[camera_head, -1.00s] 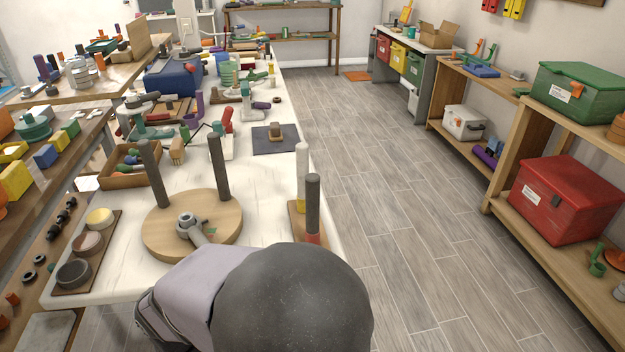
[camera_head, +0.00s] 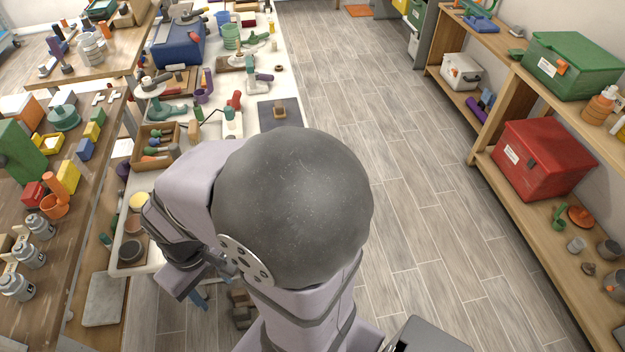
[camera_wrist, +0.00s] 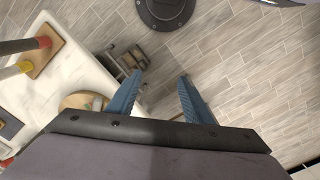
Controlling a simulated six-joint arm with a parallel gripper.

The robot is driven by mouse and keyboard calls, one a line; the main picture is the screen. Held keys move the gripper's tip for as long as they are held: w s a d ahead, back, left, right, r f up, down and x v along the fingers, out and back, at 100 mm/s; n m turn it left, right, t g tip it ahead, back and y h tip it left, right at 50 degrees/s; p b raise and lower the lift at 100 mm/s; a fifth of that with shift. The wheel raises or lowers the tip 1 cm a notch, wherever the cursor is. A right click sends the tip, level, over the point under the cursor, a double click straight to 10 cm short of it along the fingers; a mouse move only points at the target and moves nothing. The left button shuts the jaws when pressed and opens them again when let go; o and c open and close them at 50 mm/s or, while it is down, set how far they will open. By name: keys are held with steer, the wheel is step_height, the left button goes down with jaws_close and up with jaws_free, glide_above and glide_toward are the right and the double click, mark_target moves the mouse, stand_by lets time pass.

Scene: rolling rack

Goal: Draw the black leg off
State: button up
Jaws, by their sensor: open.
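My gripper (camera_wrist: 159,76) is open, with two blue fingers apart and nothing between them in the wrist view. In the head view a bit of blue finger (camera_head: 197,298) shows low beside my arm, off the table's front edge. The round wooden disc (camera_wrist: 72,100) with a grey fitting (camera_wrist: 98,103) shows partly at the table edge in the wrist view, left of the fingers and partly behind the gripper body. Its dark upright legs cannot be made out now; my arm hides the disc in the head view.
A small wooden board (camera_wrist: 40,62) carries a red-ended post (camera_wrist: 42,43) and a yellow-ended post (camera_wrist: 24,66) on the white table (camera_wrist: 75,75). Red (camera_head: 535,160) and green boxes (camera_head: 575,65) sit on the right shelves. The grey floor (camera_head: 400,140) between is clear.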

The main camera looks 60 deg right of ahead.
step_height(320, 180, up, 8)
steer(key=f+p, duration=0.1)
steer(key=p, duration=0.5)
steer(key=w+d+f+m+t+h+b, duration=0.1)
steer(key=w+d+f+t+b, duration=0.25)
steer(key=d+f, duration=0.7)
steer(key=w+d+f+t+h+b, duration=0.25)
steer(key=w+d+f+t, duration=0.35)
steer(key=d, duration=0.7)
steer(key=s+d+r+m+t+h+b, duration=0.3)
steer(key=s+d+m+h, duration=0.5)
steer(key=s, duration=0.4)
steer(key=shift+s+d+r+h+b, duration=0.2)
steer(key=shift+d+r+h+b, duration=0.45)
steer(key=shift+d+b, duration=0.3)
